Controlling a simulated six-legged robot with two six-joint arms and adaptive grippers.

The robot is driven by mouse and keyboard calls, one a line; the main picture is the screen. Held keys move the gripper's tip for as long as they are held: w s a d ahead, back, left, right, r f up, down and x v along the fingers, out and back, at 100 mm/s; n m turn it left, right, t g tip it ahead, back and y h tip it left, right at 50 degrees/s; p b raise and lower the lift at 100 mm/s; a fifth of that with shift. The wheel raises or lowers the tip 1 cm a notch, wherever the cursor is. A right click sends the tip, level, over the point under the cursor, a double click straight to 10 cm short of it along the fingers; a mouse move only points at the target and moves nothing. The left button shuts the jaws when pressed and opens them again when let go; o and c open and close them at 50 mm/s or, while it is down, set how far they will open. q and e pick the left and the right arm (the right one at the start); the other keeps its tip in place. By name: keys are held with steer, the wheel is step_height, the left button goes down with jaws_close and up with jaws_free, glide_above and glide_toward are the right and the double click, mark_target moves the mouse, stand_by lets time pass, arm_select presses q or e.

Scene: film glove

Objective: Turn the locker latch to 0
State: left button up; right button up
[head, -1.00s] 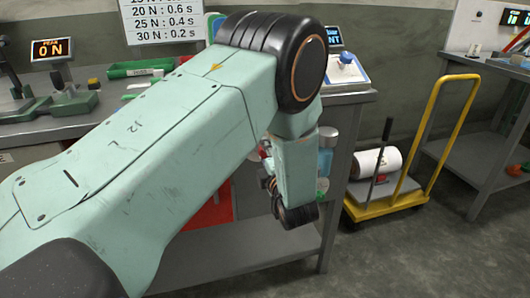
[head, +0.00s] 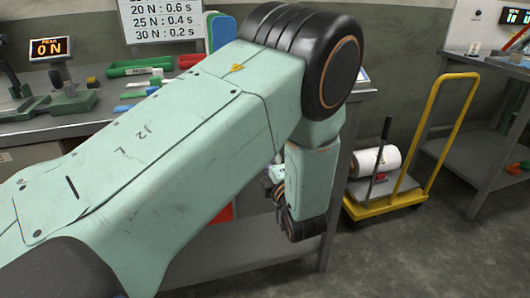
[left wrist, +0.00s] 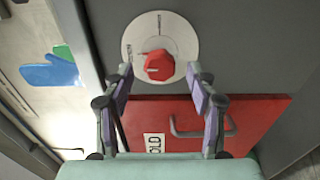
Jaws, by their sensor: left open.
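The locker latch is a red knob (left wrist: 159,66) on a round pale dial plate (left wrist: 181,38) with dark marks, seen in the left wrist view. A light pointer line shows on the knob; the dial's labels are too small to read. My left gripper (left wrist: 162,82) is open, its fingers to either side of the knob with gaps visible. I cannot tell whether either finger touches it. In the head view my left arm covers the latch and its gripper's fingertips. Below the dial is a red panel (left wrist: 260,112) with a grey handle (left wrist: 203,132). My right gripper is not in view.
In the left wrist view, a blue glove shape (left wrist: 50,72) lies left of the locker. In the head view, a yellow cart (head: 388,205) with a white roll stands right of the bench, and another bench (head: 490,150) stands beyond. Floor between is clear.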

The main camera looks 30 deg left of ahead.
arm_select(q)
steer(key=shift+v, duration=2)
